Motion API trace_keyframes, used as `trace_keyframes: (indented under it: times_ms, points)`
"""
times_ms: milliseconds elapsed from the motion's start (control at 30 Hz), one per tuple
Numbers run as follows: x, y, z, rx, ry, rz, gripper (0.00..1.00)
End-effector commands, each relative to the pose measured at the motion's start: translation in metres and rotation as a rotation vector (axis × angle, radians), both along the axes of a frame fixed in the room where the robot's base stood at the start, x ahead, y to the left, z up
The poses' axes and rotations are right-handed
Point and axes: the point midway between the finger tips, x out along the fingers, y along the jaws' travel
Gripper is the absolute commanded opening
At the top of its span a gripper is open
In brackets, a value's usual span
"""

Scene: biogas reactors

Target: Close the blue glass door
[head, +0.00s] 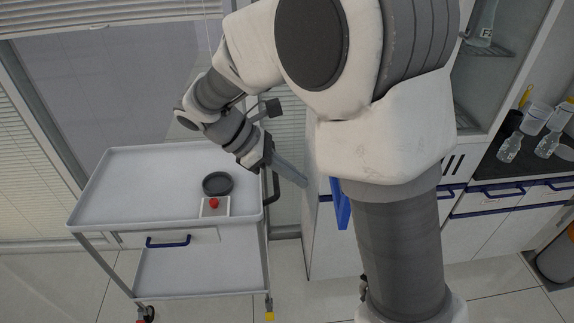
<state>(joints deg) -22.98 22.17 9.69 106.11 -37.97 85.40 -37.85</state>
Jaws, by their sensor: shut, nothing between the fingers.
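A bright blue upright piece (340,204) shows beside my arm column, in front of the white cabinet. It looks like part of the blue glass door, but most of it is hidden behind my arm, so I cannot tell how far open it stands. My gripper (303,183) is left of it, at the end of my bent arm. Its slim grey fingers are shut and empty, pointing down and right toward the cabinet's side. A gap shows between the fingertips and the blue piece.
A white cart (100,202) stands at the left, holding a dark round dish (218,183) and a red ball (214,203) on a small plate. At the right are a cabinet with glassware on shelves (488,45) and a dark counter (505,168) with flasks. Floor shows in front.

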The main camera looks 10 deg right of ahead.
Motion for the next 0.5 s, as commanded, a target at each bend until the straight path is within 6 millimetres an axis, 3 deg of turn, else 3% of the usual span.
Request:
trace_keyframes:
  times_ms: [200, 500]
  points:
    - [-0.004, -0.034, -0.033, -0.001, 0.004, -0.002, 0.00]
    - [-0.006, -0.069, -0.033, 0.001, -0.001, -0.004, 0.00]
